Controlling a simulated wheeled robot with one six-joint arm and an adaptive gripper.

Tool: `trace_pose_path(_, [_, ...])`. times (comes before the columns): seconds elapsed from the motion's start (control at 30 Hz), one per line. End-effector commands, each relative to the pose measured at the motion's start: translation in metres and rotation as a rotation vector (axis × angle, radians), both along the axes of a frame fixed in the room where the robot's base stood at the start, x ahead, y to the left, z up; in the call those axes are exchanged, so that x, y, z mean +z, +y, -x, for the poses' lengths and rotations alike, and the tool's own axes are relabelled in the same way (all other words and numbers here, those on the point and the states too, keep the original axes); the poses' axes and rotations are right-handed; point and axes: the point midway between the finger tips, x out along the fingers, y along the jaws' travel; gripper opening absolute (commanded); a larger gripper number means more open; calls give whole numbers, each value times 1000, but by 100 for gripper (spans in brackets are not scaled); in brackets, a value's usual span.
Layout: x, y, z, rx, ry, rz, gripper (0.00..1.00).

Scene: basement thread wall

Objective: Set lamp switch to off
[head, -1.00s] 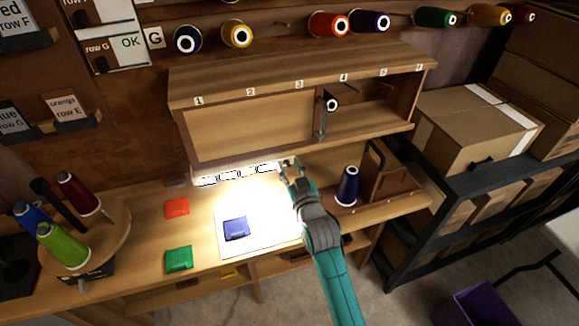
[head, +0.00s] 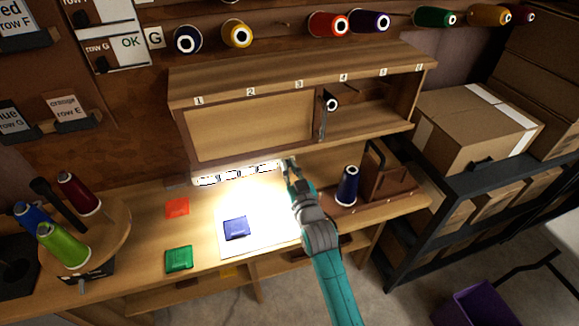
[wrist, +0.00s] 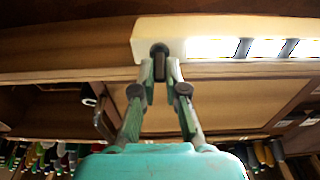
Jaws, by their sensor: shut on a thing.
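The lamp (head: 237,173) is a white bar under the wall cabinet in the head view, and it is lit. Its white housing (wrist: 205,27) and bright strips show at the top of the wrist view. The lamp switch (wrist: 159,49) is a small dark knob at the end of the housing. My gripper (head: 289,164) is at the right end of the lamp. In the wrist view my gripper (wrist: 160,68) has its fingertips drawn together on the switch. The switch's exact position is hard to read, and the fingers hide it in the head view.
The wooden cabinet (head: 300,84) sits just above the lamp. A dark blue spool (head: 347,186) and a brown wooden holder (head: 383,175) stand right of my arm. Red (head: 177,207), green (head: 179,258) and blue (head: 236,228) pieces lie on the bench.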

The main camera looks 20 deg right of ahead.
Motion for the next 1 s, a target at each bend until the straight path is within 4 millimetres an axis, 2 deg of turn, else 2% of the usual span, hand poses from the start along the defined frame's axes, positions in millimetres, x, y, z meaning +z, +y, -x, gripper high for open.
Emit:
trace_pose_path(0.3, [-5,0,1,0,-149,0,0])
trace_pose_path(0.73, [-5,0,2,0,-174,0,0])
trace_pose_path(0.77, [-5,0,2,0,-174,0,19])
trace_pose_path(0.83, [-5,0,2,0,-174,0,37])
trace_pose_path(1.0, [-5,0,2,0,-172,0,38])
